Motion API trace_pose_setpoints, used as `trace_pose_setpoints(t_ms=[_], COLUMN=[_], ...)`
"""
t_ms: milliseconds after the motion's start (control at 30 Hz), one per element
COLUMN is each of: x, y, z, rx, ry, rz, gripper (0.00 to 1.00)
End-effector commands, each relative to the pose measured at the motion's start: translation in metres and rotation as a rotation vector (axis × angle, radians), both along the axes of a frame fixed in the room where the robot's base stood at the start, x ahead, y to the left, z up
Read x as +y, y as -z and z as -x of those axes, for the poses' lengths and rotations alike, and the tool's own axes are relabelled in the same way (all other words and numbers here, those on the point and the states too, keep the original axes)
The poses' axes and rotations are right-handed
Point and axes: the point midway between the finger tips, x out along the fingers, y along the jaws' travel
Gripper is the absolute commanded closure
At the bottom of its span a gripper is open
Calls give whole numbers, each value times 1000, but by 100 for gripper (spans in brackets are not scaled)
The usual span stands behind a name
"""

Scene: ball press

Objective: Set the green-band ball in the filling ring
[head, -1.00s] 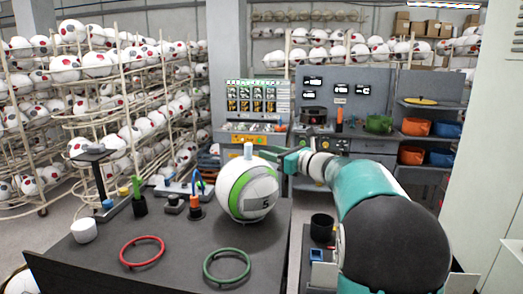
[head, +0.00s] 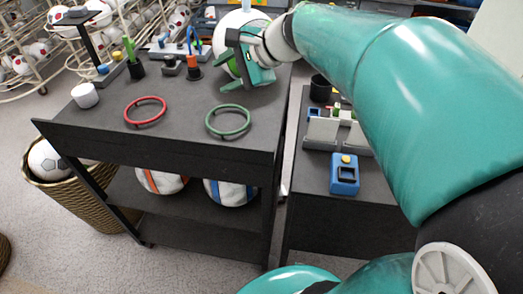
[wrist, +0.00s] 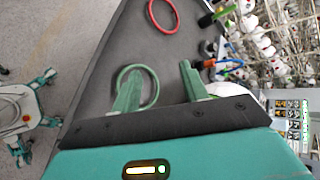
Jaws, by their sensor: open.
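I cannot tell which is the filling ring. My gripper (head: 226,68) is open and empty in front of the ball; its fingers are spread in the wrist view (wrist: 160,70).
A white cup (head: 85,96), a black holder (head: 136,70) and small tools stand on the table's left and back. A side table at right bears a blue device (head: 344,174). More balls (head: 231,192) lie on the shelf below. The front middle holds only the rings.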

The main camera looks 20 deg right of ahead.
Motion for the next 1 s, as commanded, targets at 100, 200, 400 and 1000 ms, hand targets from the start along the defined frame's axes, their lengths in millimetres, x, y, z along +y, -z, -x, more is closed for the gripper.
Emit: trace_pose_setpoints(t_ms=[100,200,400,1000], x=[19,26,23,3], y=[19,37,70,96], z=[47,84,149,194], rx=[-43,-80,-160,-223], ry=[-177,-334,-662,-977], rz=[246,456,867,1249], gripper=[56,56,56,56])
